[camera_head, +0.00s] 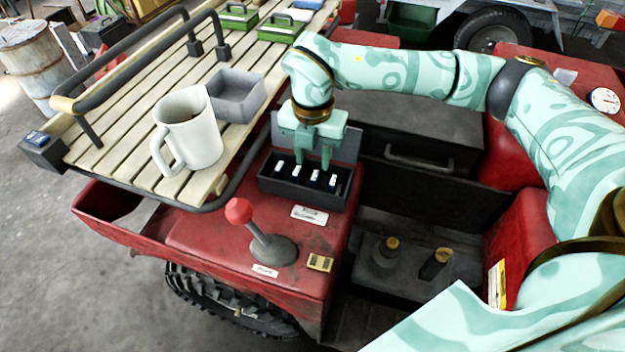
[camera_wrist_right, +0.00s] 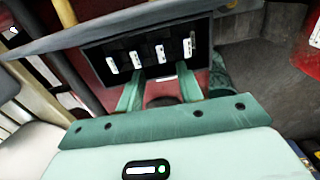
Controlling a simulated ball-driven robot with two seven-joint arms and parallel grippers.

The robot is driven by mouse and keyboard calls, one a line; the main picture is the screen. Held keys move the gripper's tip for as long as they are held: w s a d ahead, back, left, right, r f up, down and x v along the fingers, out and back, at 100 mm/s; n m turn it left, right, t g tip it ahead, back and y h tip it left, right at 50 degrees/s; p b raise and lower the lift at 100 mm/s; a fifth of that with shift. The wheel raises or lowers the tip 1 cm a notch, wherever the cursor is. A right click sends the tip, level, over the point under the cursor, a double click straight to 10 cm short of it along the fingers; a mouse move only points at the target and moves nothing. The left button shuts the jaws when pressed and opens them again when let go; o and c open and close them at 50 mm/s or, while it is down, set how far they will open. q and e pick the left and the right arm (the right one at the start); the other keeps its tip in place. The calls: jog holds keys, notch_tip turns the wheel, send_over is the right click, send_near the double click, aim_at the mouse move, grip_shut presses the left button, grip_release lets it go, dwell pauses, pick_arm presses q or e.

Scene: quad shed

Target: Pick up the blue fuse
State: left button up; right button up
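Several small fuses with white label faces stand in a row in a dark open fuse box (camera_head: 265,184). In the head view, the fuses (camera_head: 314,179) show white with bluish and dark edges; I cannot tell for sure which is the blue one. In the right wrist view, the row of fuses (camera_wrist_right: 160,53) shows white faces only. My right gripper (camera_head: 312,162) points down over the fuse box, its two fingers apart at the back of the row. In the right wrist view, the gripper (camera_wrist_right: 172,82) is open, with no fuse seen held. My left gripper is out of view.
A white mug (camera_head: 198,135) and a grey bin (camera_head: 237,95) stand on the slatted rack (camera_head: 135,115) to the left. A red-knobbed lever (camera_head: 239,211) rises in front of the fuse box. Green trays (camera_head: 280,27) sit at the rack's far end.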

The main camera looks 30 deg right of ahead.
aim_at(315, 175)
jog(key=shift+f, duration=0.25)
jog(key=f, duration=0.1)
jog(key=f+b, duration=0.1)
jog(key=f, duration=0.1)
jog(key=f+b, duration=0.1)
jog(key=f, duration=0.1)
jog(key=shift+w+d+f, duration=0.1)
jog(key=shift+w+d, duration=0.05)
jog(key=shift+d, duration=0.15)
jog(key=shift+c, duration=0.3)
grip_shut()
jog(key=shift+r, duration=0.2)
notch_tip(315, 175, up, 10)
jog(key=p, duration=0.3)
